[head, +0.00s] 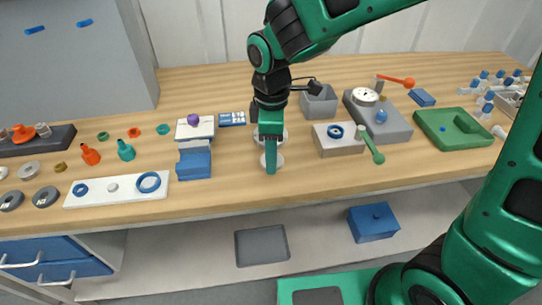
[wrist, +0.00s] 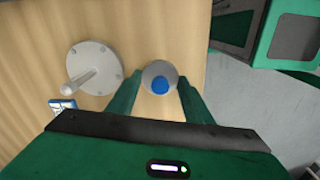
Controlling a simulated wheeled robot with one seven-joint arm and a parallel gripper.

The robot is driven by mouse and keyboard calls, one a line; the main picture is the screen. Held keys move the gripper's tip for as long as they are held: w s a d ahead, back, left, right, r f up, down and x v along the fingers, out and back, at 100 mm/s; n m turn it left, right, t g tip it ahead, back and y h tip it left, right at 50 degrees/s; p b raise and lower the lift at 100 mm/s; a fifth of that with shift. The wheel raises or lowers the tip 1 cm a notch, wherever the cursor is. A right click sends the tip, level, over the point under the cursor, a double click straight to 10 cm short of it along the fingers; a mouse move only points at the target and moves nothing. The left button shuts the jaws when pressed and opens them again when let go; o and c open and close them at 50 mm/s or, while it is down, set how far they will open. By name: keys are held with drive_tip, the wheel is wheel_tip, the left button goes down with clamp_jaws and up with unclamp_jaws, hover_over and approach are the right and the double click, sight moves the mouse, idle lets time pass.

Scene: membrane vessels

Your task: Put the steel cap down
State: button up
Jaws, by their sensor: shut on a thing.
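The steel cap (wrist: 147,73) is a small round grey piece with a blue centre in the wrist view. It sits between the two green fingertips of my gripper (wrist: 160,83), which are shut on it. In the head view, my gripper (head: 270,168) points down near the front of the bench. A pale disc, seemingly the cap (head: 279,160), shows partly behind the fingers. I cannot tell whether its underside touches the wood. A flanged metal disc with an upright rod (wrist: 92,62) stands apart from the cap, to its left in the wrist view.
A blue block (head: 194,163) stands left of my gripper in the head view. A grey block with a blue ring (head: 338,146) and a green-handled lever (head: 371,146) stand to the right. Bare wood (head: 235,190) lies around the gripper, near the bench's front edge.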

drive_tip(key=shift+f, duration=1)
drive_tip(key=o, duration=1.2)
drive_tip(key=shift+f, duration=0.1)
wheel_tip(320, 180, up, 12)
drive_tip(key=shift+r, duration=0.15)
